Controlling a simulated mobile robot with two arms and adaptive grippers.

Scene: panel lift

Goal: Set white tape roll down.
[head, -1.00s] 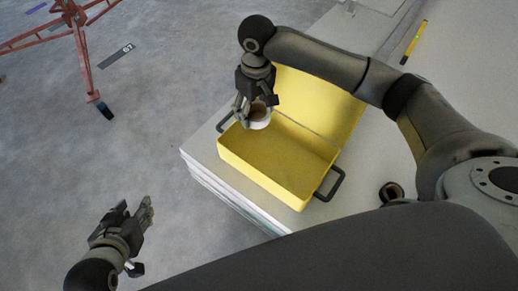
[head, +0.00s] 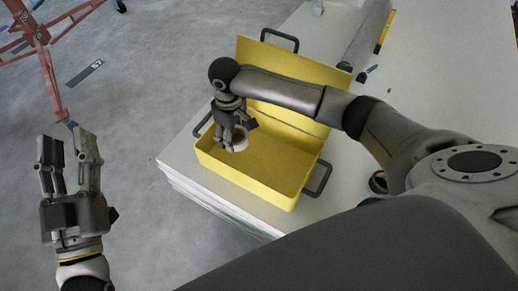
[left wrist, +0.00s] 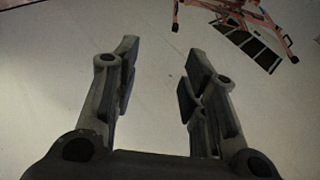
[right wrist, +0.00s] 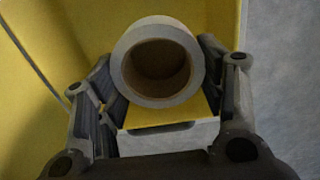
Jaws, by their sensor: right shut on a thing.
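The white tape roll (head: 239,141) is in my right gripper (head: 236,143), at the left part of the open yellow box (head: 296,183). In the right wrist view the roll (right wrist: 186,93) sits between the fingers of my right gripper (right wrist: 165,90), its brown core facing the camera, with yellow box walls around it. Whether the roll touches the box floor cannot be told. My left gripper (head: 68,150) is open and empty over the floor, left of the box. It also shows open in the left wrist view (left wrist: 158,70).
The box stands on a stack of white panels (head: 178,166), with its lid (head: 285,85) raised at the back. A red metal stand (head: 38,60) is on the grey floor at upper left.

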